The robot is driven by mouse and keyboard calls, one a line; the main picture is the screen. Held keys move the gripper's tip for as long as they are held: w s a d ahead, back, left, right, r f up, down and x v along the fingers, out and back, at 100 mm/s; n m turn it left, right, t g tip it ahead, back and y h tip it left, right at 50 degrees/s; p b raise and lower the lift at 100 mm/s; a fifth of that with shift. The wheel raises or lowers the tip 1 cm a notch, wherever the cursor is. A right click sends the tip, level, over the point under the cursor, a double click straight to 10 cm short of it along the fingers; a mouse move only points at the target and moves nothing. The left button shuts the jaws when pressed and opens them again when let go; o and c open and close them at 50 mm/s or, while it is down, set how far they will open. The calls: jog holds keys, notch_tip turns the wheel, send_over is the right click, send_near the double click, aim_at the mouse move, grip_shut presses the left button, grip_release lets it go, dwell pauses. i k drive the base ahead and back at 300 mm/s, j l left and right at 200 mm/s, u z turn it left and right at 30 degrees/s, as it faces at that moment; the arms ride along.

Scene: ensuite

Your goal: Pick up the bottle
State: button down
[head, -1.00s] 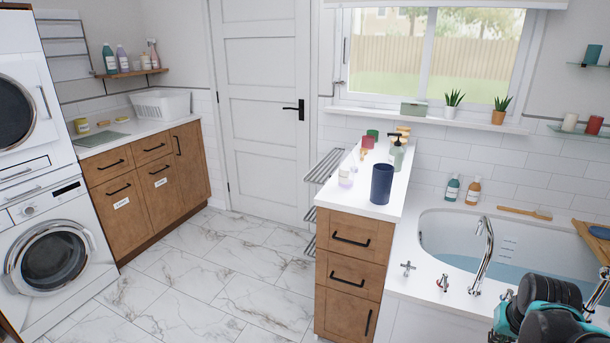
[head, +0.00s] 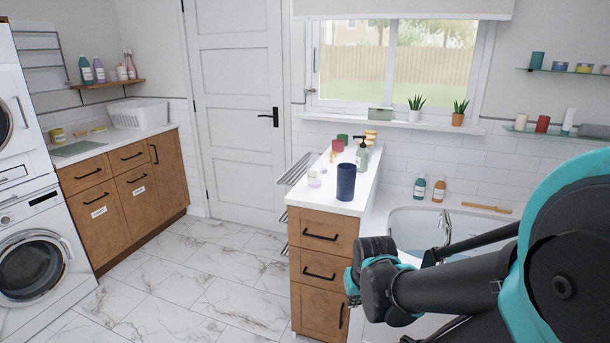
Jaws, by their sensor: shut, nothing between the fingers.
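Several bottles are in view, and I cannot tell which one the task means. A pale green bottle with a black pump (head: 362,159) stands on the white top of the wooden drawer cabinet. A dark green bottle (head: 419,187) and an orange bottle (head: 439,190) stand upright on the ledge behind the bathtub. A teal bottle (head: 86,70) and a lilac bottle (head: 99,70) stand on the wooden wall shelf at the left. My arm reaches in from the right, in front of the tub. My gripper cannot be made out, and nothing held shows.
A dark blue cup (head: 346,182) stands at the front of the drawer cabinet (head: 323,262), with small jars behind it. My arm hides much of the bathtub (head: 405,230). A wooden brush (head: 487,208) lies on the tub ledge. The marble floor (head: 200,290) at the left is clear.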

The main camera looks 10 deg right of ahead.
aim_at(315, 164)
jog(key=i+u, duration=0.35)
jog(key=i+l+u, duration=0.1)
jog(key=u, duration=0.3)
